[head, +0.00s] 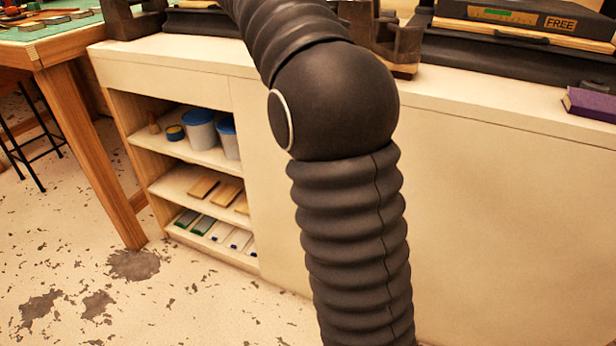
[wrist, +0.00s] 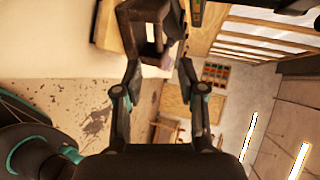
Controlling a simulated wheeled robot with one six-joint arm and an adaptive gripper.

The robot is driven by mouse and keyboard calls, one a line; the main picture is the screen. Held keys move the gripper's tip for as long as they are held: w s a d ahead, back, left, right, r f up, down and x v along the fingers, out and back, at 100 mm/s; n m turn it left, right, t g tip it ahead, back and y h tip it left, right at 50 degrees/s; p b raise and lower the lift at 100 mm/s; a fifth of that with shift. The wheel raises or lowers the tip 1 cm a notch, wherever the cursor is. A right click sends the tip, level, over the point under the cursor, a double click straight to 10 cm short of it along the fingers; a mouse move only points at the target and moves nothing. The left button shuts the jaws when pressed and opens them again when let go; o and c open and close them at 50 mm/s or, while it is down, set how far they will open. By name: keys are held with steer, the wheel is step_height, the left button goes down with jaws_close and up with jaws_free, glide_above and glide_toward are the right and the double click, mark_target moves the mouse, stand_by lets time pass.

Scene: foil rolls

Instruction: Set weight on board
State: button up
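In the wrist view my gripper (wrist: 159,68) has its two fingers spread apart, with a gap between the tips. A dark brown, block-like piece with an opening (wrist: 155,48), possibly the weight, lies just beyond and between the fingertips. I cannot tell whether either finger touches it. In the head view a similar dark brown piece (head: 405,45) stands on the counter, partly hidden behind my arm. A pale wooden board edge (head: 520,38) shows at the upper right, under a black box. My gripper is out of sight in the head view.
The white counter (head: 480,85) runs across, with open shelves (head: 190,150) holding tubs and blocks. A green-topped table (head: 50,45) is at the left.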

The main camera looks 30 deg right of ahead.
step_height(320, 180, up, 8)
steer(key=w+d+n+t+h, duration=0.1)
steer(key=w+n+t+h, duration=0.1)
steer(key=n+t+h, duration=0.35)
steer(key=w+a+r+n+t+y, duration=0.1)
steer(key=a+r+n+t+y, duration=0.2)
steer(key=n+t, duration=0.35)
steer(key=w+a+r+n+t+y, duration=0.1)
steer(key=w+a+n+t+y, duration=0.15)
steer(key=a+n+t, duration=0.45)
steer(key=s+a+f+n+t+y, duration=0.1)
steer(key=s+a+f+n+y, duration=0.2)
steer(key=a+f+n+y, duration=0.35)
steer(key=s+a+f+n+t+y, duration=0.1)
steer(key=s+a+f+n+y, duration=0.2)
steer(key=a+f+n+y, duration=0.3)
steer(key=s+f+n+g, duration=0.3)
steer(key=s+f+g, duration=0.3)
steer(key=s+f, duration=0.6)
steer(key=s+d+f+n+g+y, duration=0.1)
steer(key=s+f+n+g, duration=0.2)
steer(key=s+f, duration=0.9)
step_height(320, 180, down, 6)
steer(key=g, duration=0.3)
steer(key=shift+d, duration=0.2)
